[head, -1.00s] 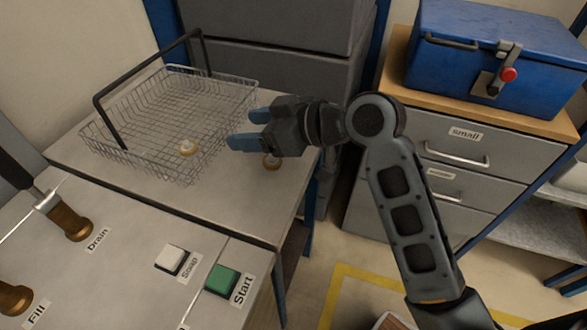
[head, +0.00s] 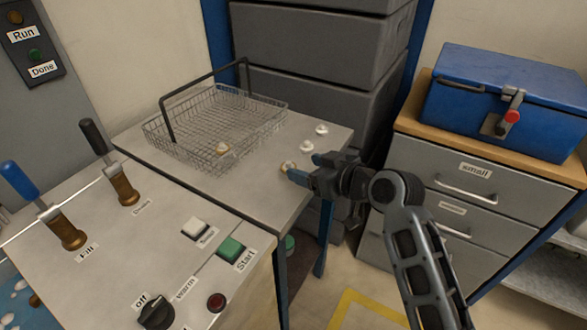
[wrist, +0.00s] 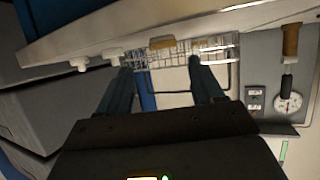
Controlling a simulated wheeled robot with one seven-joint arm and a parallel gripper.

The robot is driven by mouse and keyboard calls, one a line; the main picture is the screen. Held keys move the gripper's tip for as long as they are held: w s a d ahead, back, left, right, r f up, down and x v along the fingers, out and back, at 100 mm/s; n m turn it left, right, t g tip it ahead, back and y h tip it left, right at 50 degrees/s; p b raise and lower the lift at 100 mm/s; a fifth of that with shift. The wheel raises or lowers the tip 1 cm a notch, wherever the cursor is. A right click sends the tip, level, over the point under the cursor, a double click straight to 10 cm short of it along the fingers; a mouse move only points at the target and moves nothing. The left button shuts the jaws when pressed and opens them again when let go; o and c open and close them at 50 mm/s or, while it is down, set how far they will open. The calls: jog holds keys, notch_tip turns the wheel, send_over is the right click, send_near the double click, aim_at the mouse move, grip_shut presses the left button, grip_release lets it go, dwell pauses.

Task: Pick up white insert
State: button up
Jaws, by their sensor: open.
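Two small white inserts stand on the table beyond my gripper: a farther one (head: 321,130) and a nearer one (head: 306,147). Two white pieces also show in the wrist view, at the left (wrist: 78,64) and closer to the fingers (wrist: 113,56). A brass-and-white insert (head: 289,166) sits by my fingertips at the table's right edge. In the wrist view a brass piece (wrist: 162,42) shows between the fingers. My gripper (head: 308,167) is open and empty, at the table's right edge; it also fills the lower wrist view (wrist: 161,66). Contact with the brass piece cannot be told.
A wire basket (head: 160,132) with a dark handle stands on the table, holding another brass-and-white piece (head: 222,148). Grey bins (head: 310,40) stand behind. A blue box (head: 500,95) sits on the drawer cabinet at right. The bench panel (head: 110,260) carries levers and buttons.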

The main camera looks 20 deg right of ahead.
aim_at(290, 166)
jog(key=shift+a+p+x, duration=0.2)
jog(key=shift+p+x, duration=0.35)
jog(key=shift+x, duration=2.15)
jog(key=shift+s+f, duration=0.15)
jog(key=shift+c, duration=0.5)
jog(key=c, duration=1)
